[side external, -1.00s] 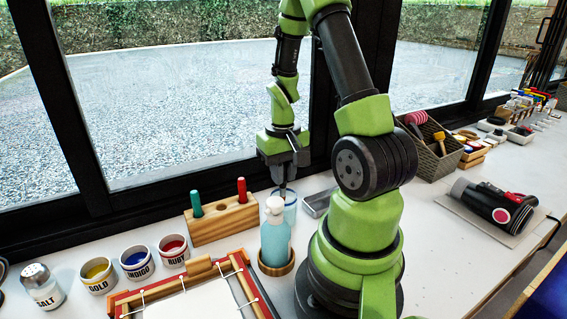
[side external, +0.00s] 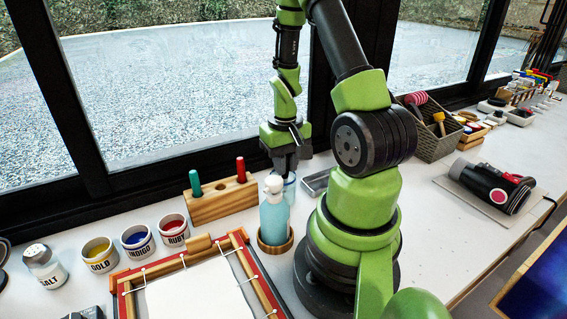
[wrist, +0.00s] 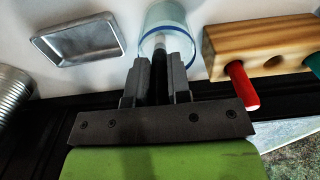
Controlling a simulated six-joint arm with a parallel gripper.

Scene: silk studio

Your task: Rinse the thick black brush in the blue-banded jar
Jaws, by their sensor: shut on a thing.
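My gripper (side external: 286,170) is shut on the thick black brush (wrist: 159,50), just above the blue-banded jar. In the wrist view, the gripper's fingers (wrist: 160,78) close around the brush, which points toward the jar. The clear jar (wrist: 163,17) has a blue band and sits straight ahead of the fingertips. The brush's lower end overlaps the jar's mouth and appears to be in it; its depth is hard to tell. In the side view, the jar (side external: 291,187) is partly hidden by the pump bottle and the gripper.
A pump bottle (side external: 274,218) stands in front of the jar. A wooden holder (side external: 220,203) with a green and a red handle is at left. A metal tray (side external: 316,184) lies to the right. Paint pots and a framed panel (side external: 197,292) sit at front left.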

